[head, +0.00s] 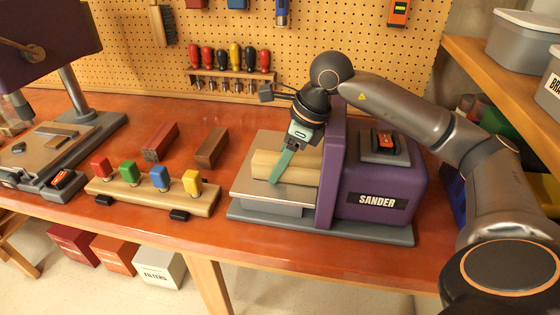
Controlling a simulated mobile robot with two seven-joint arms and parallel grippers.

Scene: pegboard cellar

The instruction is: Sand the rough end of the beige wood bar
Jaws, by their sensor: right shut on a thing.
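The beige wood bar (304,173) lies lengthwise on the grey table of the purple sander (372,189). Its right end is at the sander's purple upright face; I cannot tell whether it touches the disc, which is hidden. My right gripper (278,178) reaches down from above and is shut on the bar near its middle, its teal finger across the bar's near side. The bar's left end sticks out past the finger. The sander's orange-red switch (386,142) sits on top of the housing; its state is unclear. My left gripper is out of view.
A wooden rack (150,200) with coloured pegs stands at the front edge. A drill press (75,92) is at the left. Screwdrivers (222,58) hang on the pegboard (330,30).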

